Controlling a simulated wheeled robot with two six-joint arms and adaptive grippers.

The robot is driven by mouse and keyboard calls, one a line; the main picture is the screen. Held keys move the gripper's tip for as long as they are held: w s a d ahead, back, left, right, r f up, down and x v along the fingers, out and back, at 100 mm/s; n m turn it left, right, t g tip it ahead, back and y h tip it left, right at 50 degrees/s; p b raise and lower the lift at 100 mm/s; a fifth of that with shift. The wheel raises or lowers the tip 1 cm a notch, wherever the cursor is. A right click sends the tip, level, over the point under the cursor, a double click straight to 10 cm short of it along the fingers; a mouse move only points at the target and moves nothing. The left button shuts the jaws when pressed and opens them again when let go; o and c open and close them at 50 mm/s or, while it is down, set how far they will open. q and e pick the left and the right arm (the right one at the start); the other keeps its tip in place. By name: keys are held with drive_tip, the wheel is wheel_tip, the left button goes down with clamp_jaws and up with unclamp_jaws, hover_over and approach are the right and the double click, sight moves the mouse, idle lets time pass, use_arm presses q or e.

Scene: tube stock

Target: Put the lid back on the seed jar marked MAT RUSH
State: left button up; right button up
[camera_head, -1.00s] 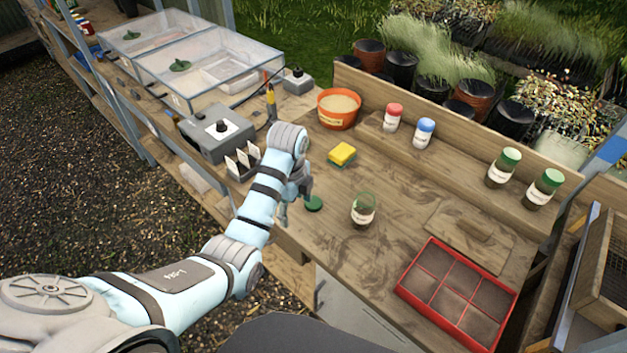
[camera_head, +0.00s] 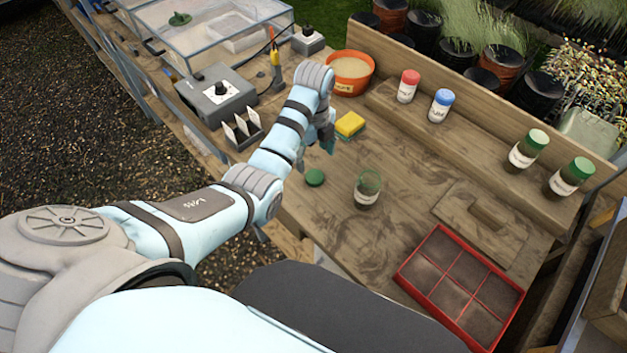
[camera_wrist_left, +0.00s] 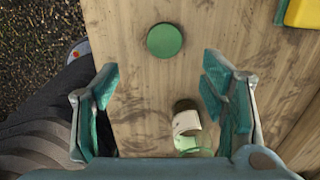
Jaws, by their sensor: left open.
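The open glass jar (camera_head: 367,190) stands upright on the bench with no lid on it; its white label is too small to read. A round green lid (camera_head: 315,177) lies flat on the bench to the left of the jar. My left gripper (camera_head: 316,146) is open and empty, above the bench just behind the lid in the head view. In the left wrist view, the lid (camera_wrist_left: 165,41) lies beyond the open fingers (camera_wrist_left: 160,88), and the jar (camera_wrist_left: 187,124) shows between them, nearer the right finger. My right gripper is not in view.
A yellow sponge (camera_head: 350,123) and an orange bowl (camera_head: 350,75) are behind the gripper. Red-lidded (camera_head: 408,86), blue-lidded (camera_head: 441,105) and two green-lidded jars (camera_head: 527,149) stand on the back ledge. A red divided tray (camera_head: 437,330) is front right. Bench around the jar is clear.

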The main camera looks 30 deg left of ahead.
sight(314, 176)
use_arm(q)
drive_tip(key=f, duration=0.2)
drive_tip(key=w+f, duration=0.1)
drive_tip(key=shift+w+f, duration=0.2)
drive_tip(key=shift+f, duration=0.5)
drive_tip(key=shift+s+r, duration=0.25)
drive_tip(key=shift+s, duration=0.35)
drive_tip(key=f, duration=0.1)
drive_tip(key=f+b, duration=0.1)
drive_tip(key=f, duration=0.3)
drive_tip(key=shift+w+a+f, duration=0.1)
drive_tip(key=shift+w+f, duration=0.1)
drive_tip(key=shift+w, duration=0.1)
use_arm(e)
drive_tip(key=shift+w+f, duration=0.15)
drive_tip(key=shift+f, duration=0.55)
use_arm(q)
drive_tip(key=c, duration=0.8)
